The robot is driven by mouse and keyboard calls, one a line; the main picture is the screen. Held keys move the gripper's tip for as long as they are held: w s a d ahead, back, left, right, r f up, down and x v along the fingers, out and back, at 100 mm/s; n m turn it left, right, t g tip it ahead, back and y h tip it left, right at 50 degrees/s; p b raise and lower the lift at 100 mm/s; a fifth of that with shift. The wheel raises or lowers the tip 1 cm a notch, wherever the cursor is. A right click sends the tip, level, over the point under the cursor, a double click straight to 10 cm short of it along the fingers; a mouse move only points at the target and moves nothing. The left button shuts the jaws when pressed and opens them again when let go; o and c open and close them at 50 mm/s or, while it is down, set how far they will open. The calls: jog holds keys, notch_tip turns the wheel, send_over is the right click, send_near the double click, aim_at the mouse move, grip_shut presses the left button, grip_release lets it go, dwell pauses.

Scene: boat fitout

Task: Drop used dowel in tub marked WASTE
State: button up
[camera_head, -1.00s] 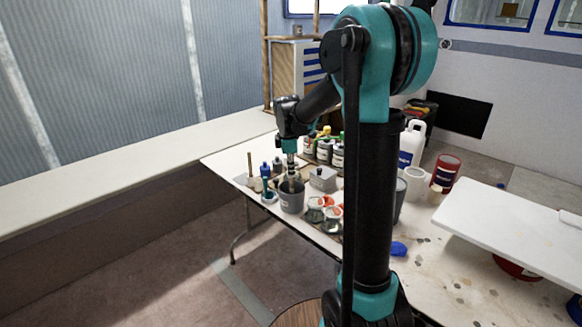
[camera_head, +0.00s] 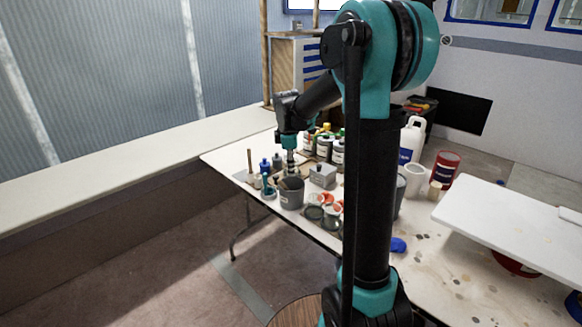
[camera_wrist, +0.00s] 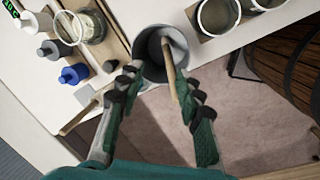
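A grey tub (camera_head: 292,199) stands near the left edge of the table; I cannot read its marking. In the wrist view the tub (camera_wrist: 146,62) lies just past my fingertips. A thin wooden dowel (camera_wrist: 170,68) leans inside it, with its near end sticking out over the rim, close to my right-hand finger. In the head view the dowel (camera_head: 284,185) is a small brown stick at the tub's mouth. My gripper (camera_wrist: 159,80) is open, its two fingers wide apart, with nothing clamped. In the head view my gripper (camera_head: 290,168) hangs just above the tub.
A grey box (camera_head: 322,177) and several bottles are behind. A wooden barrel (camera_wrist: 288,65) is beside the table.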

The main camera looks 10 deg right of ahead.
notch_tip(320, 180, up, 11)
jog(key=s, duration=0.2)
jog(key=shift+a, duration=0.45)
jog(key=shift+r, duration=0.1)
jog(key=s+d+f+m+t, duration=0.1)
jog(key=s+d+f+m, duration=0.1)
jog(key=s+f+m, duration=0.6)
jog(key=s+d+f+m+t, duration=0.1)
jog(key=s+d+f+m, duration=0.2)
jog(key=s+f+m, duration=0.5)
jog(key=s+f, duration=0.5)
jog(key=s, duration=0.5)
jog(key=shift+s+d+f+m+y, duration=0.15)
jog(key=shift+s+d+m+y, duration=0.15)
jog(key=shift+y, duration=0.1)
